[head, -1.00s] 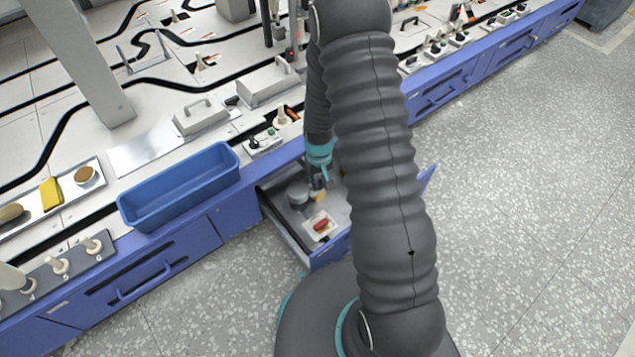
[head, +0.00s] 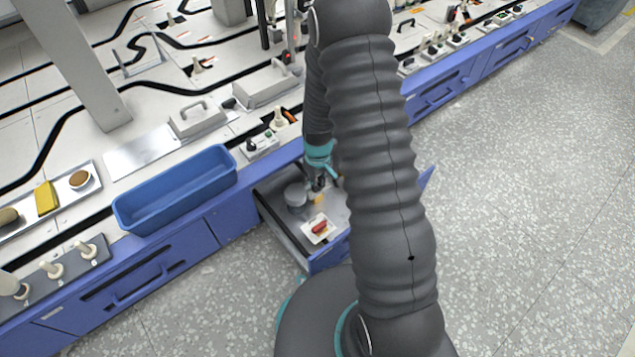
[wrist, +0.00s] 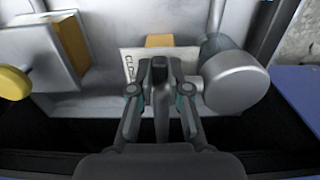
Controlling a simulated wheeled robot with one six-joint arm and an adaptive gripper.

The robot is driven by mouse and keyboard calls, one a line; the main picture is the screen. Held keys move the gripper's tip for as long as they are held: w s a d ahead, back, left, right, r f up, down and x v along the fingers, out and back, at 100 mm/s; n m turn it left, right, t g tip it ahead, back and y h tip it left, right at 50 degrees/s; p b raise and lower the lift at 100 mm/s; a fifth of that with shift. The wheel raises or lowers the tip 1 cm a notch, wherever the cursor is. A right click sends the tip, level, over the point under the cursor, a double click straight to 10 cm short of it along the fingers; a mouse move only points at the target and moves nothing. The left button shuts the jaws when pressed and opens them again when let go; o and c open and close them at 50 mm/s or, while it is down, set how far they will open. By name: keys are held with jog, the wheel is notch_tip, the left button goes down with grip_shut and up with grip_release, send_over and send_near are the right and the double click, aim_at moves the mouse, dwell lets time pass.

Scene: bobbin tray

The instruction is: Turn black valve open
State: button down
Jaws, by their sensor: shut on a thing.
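The black valve (wrist: 160,72) shows in the wrist view as a dark upright piece between my fingers, in front of a pale plate (wrist: 133,62) with partly hidden lettering that starts "CLO". My gripper (wrist: 161,92) is shut on it. The fingers hide much of the valve, and its turn angle is hard to tell. In the head view my gripper (head: 317,184) is low inside an open drawer (head: 283,232), beside a grey cylinder (head: 295,196). The valve itself is too small to make out there.
In the wrist view a silver cylinder (wrist: 236,86) stands close right of my fingers, and a yellow knob (wrist: 14,83) is at far left. A small tray with a red item (head: 320,228) lies in the drawer. A blue bin (head: 175,192) sits on the counter to the left.

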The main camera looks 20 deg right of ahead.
jog(key=c, duration=1.1)
grip_release()
jog(key=shift+r, duration=0.15)
notch_tip(320, 180, up, 12)
jog(key=shift+f, duration=0.15)
jog(key=shift+s, duration=0.1)
